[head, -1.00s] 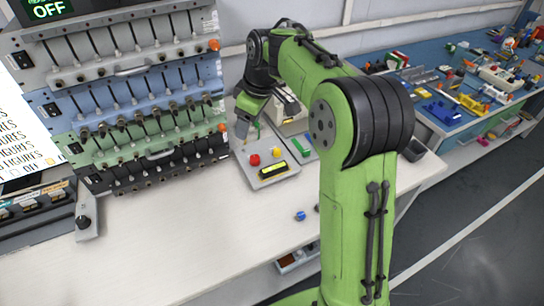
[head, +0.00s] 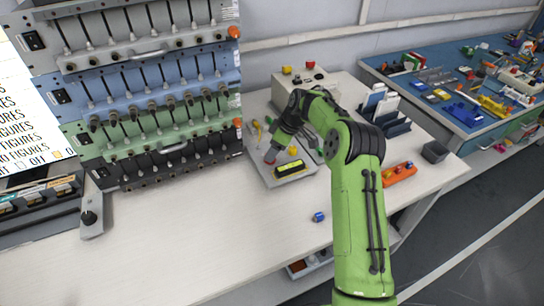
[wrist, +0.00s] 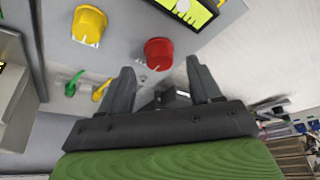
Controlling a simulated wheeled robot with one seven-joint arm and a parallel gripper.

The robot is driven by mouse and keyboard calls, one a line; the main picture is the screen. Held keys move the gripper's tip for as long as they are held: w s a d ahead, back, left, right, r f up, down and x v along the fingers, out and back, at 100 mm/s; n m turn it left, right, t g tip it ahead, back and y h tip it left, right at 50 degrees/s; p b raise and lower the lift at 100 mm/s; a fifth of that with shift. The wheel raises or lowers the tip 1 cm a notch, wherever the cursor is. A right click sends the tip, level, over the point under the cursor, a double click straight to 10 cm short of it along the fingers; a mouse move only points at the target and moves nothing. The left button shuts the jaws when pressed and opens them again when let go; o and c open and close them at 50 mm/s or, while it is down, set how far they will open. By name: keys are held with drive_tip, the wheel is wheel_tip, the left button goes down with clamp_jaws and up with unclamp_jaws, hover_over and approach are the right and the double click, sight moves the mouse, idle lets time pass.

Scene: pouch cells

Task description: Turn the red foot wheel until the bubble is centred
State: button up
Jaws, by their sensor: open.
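The red foot wheel (wrist: 158,53) is a round knob with a white mark, on a grey plate (wrist: 122,40). In the head view the red wheel (head: 269,160) is mostly hidden by my gripper (head: 273,153). In the wrist view my gripper (wrist: 160,66) is open, its fingers pointing toward the red wheel, which shows between and just beyond the tips. I cannot tell whether they touch it. The black-framed yellow-green level vial (wrist: 193,8) is cut off by the top edge; it also shows in the head view (head: 291,170). I cannot make out the bubble's place.
A yellow wheel (wrist: 88,24) stands beside the red one. Green (wrist: 74,84) and yellow (wrist: 101,91) handled tools lie near the plate. A tall rack (head: 150,100) stands left. A small blue item (head: 319,216) lies on the bare front table (head: 220,235).

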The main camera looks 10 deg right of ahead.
drive_tip(key=x, duration=0.2)
drive_tip(key=shift+w+a+f, duration=0.15)
drive_tip(key=shift+f, duration=0.15)
drive_tip(key=c, duration=1)
drive_tip(key=shift+c, duration=0.2)
